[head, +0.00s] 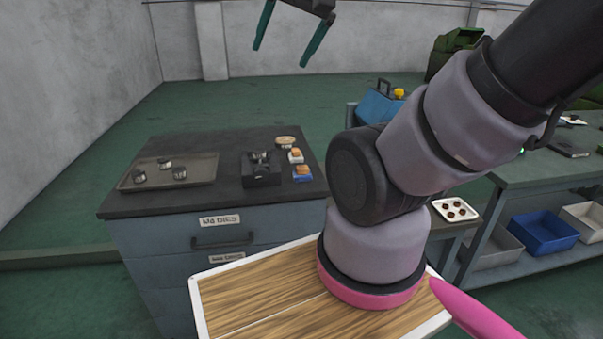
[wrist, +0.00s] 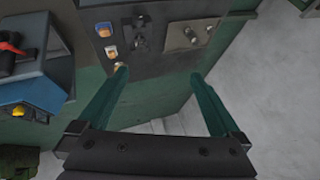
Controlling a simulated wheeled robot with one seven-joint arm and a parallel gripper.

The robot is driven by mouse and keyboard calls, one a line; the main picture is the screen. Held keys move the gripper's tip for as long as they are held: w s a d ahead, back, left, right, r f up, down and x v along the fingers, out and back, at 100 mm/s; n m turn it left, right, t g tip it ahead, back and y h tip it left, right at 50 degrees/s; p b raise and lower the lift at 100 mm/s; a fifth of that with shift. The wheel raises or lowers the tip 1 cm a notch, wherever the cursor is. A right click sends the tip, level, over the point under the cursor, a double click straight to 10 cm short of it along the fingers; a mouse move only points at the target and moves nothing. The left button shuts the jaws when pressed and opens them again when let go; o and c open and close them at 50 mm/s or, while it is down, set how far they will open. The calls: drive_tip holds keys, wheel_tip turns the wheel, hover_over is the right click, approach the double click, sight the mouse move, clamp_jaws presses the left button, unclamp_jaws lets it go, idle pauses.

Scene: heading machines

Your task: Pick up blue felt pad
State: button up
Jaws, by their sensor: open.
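A small blue pad (head: 303,179) lies at the right edge of the dark cabinet top, with an orange-brown piece (head: 302,169) on it. I take it for the blue felt pad. In the wrist view the orange piece (wrist: 104,29) shows small near the cabinet's left edge, and the pad's outline is unclear. My gripper (head: 281,57) is at the top of the head view, high above and beyond the cabinet. Its green fingers are spread with nothing between them. In the wrist view the open gripper (wrist: 159,73) is apart from the pad.
Close behind the pad are a white pad (head: 296,159) with another orange piece and a tan disc (head: 285,141). A black die block (head: 262,174) stands to the left, then a tray (head: 136,187) with several dark parts. A green workbench (head: 545,170) stands right.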

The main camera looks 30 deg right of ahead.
drive_tip(key=shift+c, duration=0.2)
drive_tip(key=n+g+h, duration=0.2)
drive_tip(key=n+g, duration=0.5)
drive_tip(key=n, duration=1.2)
hover_over(304, 167)
wheel_tip(304, 167, down, 28)
wheel_tip(304, 167, down, 6)
drive_tip(key=shift+s+r, duration=0.1)
drive_tip(key=f, duration=0.5)
drive_tip(key=shift+w+f, duration=0.1)
drive_tip(key=shift+w, duration=0.1)
clamp_jaws()
wheel_tip(304, 167, up, 10)
drive_tip(key=shift+r, duration=0.1)
